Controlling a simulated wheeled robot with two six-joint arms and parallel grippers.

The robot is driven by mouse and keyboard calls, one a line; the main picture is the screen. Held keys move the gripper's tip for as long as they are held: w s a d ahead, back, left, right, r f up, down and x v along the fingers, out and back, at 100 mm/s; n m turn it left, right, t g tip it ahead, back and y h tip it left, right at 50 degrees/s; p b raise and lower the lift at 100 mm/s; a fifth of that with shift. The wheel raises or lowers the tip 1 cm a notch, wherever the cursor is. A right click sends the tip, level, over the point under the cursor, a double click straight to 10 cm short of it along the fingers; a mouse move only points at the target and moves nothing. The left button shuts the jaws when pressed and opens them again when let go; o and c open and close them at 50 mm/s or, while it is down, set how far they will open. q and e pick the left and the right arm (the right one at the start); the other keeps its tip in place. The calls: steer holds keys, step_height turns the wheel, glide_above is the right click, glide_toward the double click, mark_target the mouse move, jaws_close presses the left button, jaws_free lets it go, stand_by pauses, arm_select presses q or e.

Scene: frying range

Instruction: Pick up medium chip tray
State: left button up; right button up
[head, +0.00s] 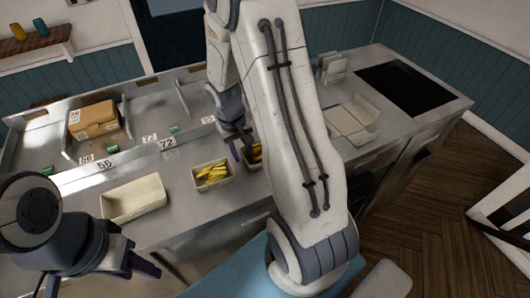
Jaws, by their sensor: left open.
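A small pale tray of yellow chips (199,186) stands on the steel counter left of my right arm. A second tray of chips (257,162) is mostly hidden behind that arm. A larger, longer pale tray (133,211) stands empty further left. I cannot tell by sight which one is the medium chip tray. My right gripper (243,150) points down at the second chip tray; its fingers are partly hidden, so its hold is unclear. My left gripper (142,264) is open and empty, low at the left, in front of the empty tray and apart from it.
The steel counter (178,160) has number cards along its back ledge. A cardboard box (93,117) sits in a back bay. To the right are flat pale boxes (352,122) and a dark hob (405,88). The counter is clear between the empty tray and the nearer chip tray.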

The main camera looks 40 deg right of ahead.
mark_target(254, 163)
steer(key=shift+d+f, duration=0.2)
steer(key=shift+f, duration=1.15)
jaws_close()
stand_by(0.3)
